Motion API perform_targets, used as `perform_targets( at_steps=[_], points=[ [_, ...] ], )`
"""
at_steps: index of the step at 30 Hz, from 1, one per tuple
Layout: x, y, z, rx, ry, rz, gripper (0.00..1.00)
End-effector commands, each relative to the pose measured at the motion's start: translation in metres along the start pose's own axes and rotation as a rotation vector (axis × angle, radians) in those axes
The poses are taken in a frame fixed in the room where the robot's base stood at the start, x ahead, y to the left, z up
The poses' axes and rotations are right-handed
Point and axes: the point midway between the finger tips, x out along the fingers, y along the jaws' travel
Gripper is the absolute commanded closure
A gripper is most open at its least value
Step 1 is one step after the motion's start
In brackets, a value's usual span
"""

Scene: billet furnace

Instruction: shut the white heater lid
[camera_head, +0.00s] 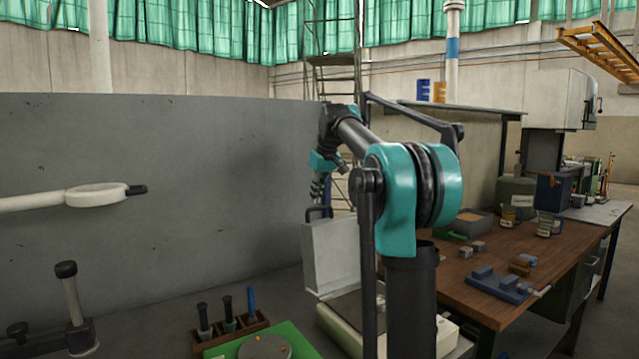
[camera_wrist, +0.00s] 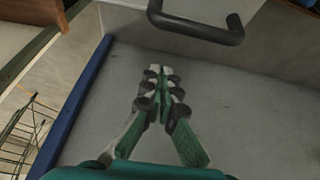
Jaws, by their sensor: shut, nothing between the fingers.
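The white heater lid (camera_head: 331,257) stands raised, near upright, above the pale heater body (camera_head: 338,322) in the head view. Its black handle (camera_head: 318,213) is on its top edge. The handle also shows in the wrist view (camera_wrist: 197,27), near the top, beyond and right of my fingertips. My gripper (camera_head: 317,193) is just above the handle in the head view. In the wrist view my gripper (camera_wrist: 160,72) has its fingers together with nothing between them. It appears apart from the handle. My arm hides part of the heater.
A wooden workbench (camera_head: 478,262) with small blocks and cans stands at the right. A rack of tools (camera_head: 228,326) and a green mat (camera_head: 305,349) lie in front left of the heater. A grey wall panel (camera_head: 170,190) stands behind.

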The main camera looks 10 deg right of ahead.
Motion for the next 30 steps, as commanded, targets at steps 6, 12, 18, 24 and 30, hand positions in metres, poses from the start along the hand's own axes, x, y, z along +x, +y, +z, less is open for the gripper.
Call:
perform_targets(
  at_steps=[6, 12, 18, 24, 30],
  points=[
    [-0.005, 0.000, 0.025, 0.002, 0.000, 0.000, 1.00],
    [-0.010, 0.000, 0.037, 0.000, 0.000, -0.001, 1.00],
    [-0.010, 0.000, 0.038, 0.000, 0.000, -0.001, 1.00],
    [-0.010, 0.000, 0.038, 0.000, 0.001, -0.001, 1.00],
    [-0.015, 0.000, 0.041, 0.002, 0.030, 0.000, 1.00]
  ],
)
